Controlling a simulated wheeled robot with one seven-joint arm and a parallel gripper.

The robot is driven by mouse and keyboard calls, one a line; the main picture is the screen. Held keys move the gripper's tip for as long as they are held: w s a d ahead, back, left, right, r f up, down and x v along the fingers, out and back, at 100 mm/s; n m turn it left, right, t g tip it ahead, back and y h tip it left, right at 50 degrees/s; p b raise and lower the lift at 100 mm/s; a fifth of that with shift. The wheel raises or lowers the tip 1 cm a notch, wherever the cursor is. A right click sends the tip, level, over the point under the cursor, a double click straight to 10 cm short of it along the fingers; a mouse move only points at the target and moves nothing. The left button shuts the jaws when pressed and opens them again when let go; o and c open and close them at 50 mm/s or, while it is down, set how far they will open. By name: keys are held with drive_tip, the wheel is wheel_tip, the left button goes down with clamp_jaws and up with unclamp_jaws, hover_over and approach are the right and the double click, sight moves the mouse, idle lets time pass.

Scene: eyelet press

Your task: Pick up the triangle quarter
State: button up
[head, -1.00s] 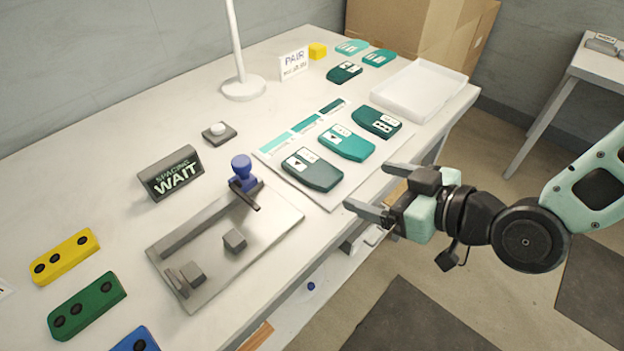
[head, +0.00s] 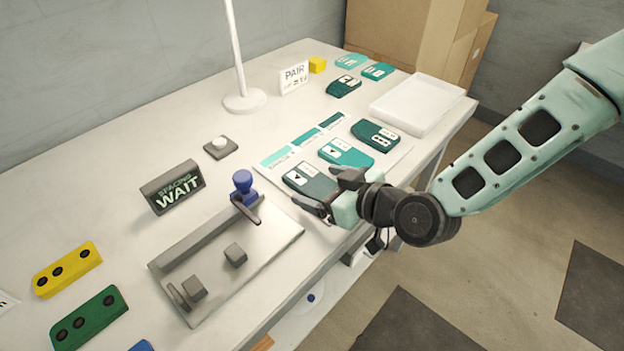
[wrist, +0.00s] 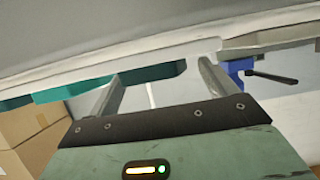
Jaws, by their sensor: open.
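Three teal quarters lie in a row on a pale mat: a dark one nearest the press (head: 309,180), a brighter one in the middle (head: 346,151) and a dark one farthest back (head: 376,135). The near and middle ones seem to carry a triangle on their white labels; the far one shows dots. My gripper (head: 328,191) is open and empty at the front edge of the near dark quarter, partly covering its right end. In the wrist view my open fingers (wrist: 160,80) point toward a dark teal edge (wrist: 155,74); whether they touch it cannot be told.
The metal press plate (head: 262,250) with its blue-knobbed lever (head: 243,184) stands left of my gripper. A white tray (head: 418,104) is behind the quarters. A WAIT sign (head: 173,188) and a lamp base (head: 244,103) stand farther back.

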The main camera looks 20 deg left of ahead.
drive_tip(key=shift+w+a+f, duration=0.1)
drive_tip(key=shift+a, duration=0.1)
drive_tip(key=c, duration=1.1)
